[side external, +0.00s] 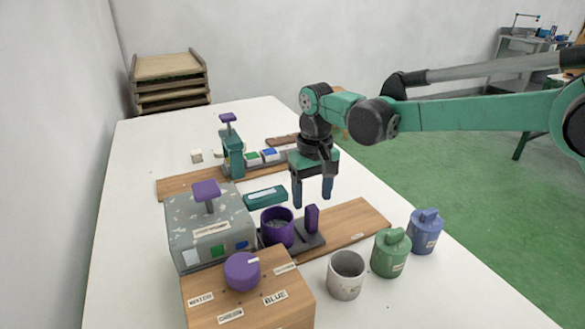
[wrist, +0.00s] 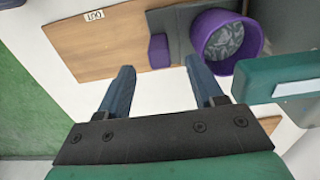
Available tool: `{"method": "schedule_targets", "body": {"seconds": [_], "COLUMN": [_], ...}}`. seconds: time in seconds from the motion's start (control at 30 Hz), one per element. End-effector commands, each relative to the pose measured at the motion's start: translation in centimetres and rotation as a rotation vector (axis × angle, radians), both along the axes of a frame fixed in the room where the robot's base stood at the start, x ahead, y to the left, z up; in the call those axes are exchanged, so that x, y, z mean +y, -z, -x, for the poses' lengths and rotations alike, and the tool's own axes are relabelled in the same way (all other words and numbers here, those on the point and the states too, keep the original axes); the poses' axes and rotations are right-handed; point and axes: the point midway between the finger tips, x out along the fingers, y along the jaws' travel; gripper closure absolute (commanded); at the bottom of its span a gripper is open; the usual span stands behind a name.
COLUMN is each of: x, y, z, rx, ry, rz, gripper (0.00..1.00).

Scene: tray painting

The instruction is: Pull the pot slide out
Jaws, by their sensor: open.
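The pot slide is a dark grey plate (side external: 308,243) on a wooden board (side external: 358,222); it also shows in the wrist view (wrist: 180,22). A purple upright handle (side external: 312,218) stands at its right end in the side view. A round purple pot (side external: 277,230) with grey speckled contents sits on the slide beside the speckled box. My gripper (side external: 312,202) is open and empty, pointing down, above and apart from the handle. In the wrist view, the handle (wrist: 159,51) appears just beyond the gap between my fingertips (wrist: 159,70), with the pot (wrist: 240,58) to its right.
A speckled grey box (side external: 205,230) with a purple top handle stands left of the slide. A wooden dial box (side external: 240,295) with a purple knob is in front. A white cup (side external: 345,275) and green (side external: 390,255) and blue (side external: 425,232) lidded jars stand right. A teal block (side external: 265,196) lies behind the pot.

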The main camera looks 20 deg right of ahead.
Motion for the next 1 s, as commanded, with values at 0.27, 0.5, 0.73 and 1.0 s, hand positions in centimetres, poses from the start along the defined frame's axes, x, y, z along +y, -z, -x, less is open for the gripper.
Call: {"method": "schedule_targets", "body": {"seconds": [0.27,0.5,0.73,1.0], "x": [0.0,0.0,0.0,0.0], "y": [3.8,4.9,4.9,4.8], "z": [0.0,0.0,0.0,0.0], "rx": [-0.001,-0.002,-0.002,-0.002], "ry": [0.000,0.000,0.000,0.000], "rz": [0.000,0.000,0.000,0.000], "gripper": [0.39,0.39,0.62,1.00]}}
